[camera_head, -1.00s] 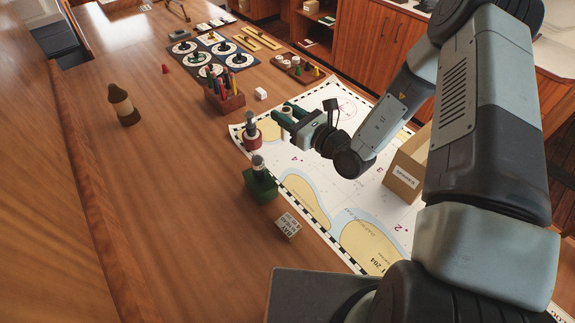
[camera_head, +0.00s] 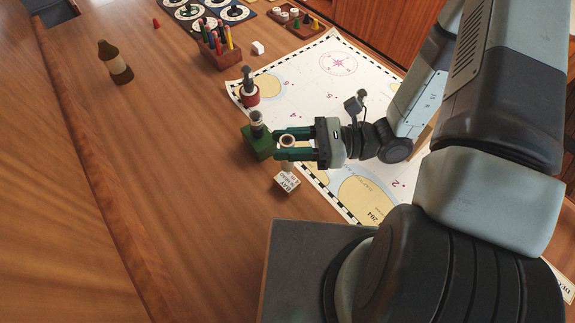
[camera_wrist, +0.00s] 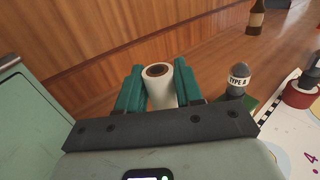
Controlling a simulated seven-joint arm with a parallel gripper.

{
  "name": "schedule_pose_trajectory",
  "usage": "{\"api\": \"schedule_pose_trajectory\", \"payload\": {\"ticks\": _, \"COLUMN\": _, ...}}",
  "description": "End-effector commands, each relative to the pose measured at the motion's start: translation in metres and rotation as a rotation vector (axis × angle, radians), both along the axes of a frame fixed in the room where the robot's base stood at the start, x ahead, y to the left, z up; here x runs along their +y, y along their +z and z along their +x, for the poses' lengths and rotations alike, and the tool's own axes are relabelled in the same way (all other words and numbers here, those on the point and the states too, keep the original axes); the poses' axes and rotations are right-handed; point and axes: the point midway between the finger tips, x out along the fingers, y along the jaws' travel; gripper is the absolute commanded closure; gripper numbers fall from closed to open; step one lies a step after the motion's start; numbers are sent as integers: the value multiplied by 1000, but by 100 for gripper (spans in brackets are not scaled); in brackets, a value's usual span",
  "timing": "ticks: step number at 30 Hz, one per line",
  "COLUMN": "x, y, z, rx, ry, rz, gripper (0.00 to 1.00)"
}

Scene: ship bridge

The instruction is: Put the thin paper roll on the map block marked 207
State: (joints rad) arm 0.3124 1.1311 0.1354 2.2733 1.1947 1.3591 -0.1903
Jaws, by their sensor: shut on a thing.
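My gripper (camera_head: 277,146) is shut on a white paper roll (camera_head: 287,141). The roll stands upright between the green fingers, its hollow brown core facing up in the wrist view (camera_wrist: 160,84). In the head view the roll is just behind a small white block (camera_head: 287,182) with dark lettering that I cannot read surely; whether they touch is unclear. The chart (camera_head: 322,93) lies right of the gripper, with 204 printed near its front edge. I can read no 207 in either view.
A green block (camera_head: 255,146) with a grey-topped piece labelled TYPE A (camera_wrist: 237,80) stands close left of the fingers. A red-based piece (camera_head: 249,93) is behind it. A brown bottle (camera_head: 116,64) stands far left. The table's left middle is clear.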

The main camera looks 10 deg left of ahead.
Motion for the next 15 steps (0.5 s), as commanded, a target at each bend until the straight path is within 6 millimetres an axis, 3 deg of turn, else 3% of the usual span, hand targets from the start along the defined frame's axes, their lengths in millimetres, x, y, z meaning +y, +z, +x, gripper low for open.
{"api": "schedule_pose_trajectory", "payload": {"ticks": 15, "x": 1, "y": -64, "z": 1, "rx": -1, "ry": -1, "rz": 0, "gripper": 96}}
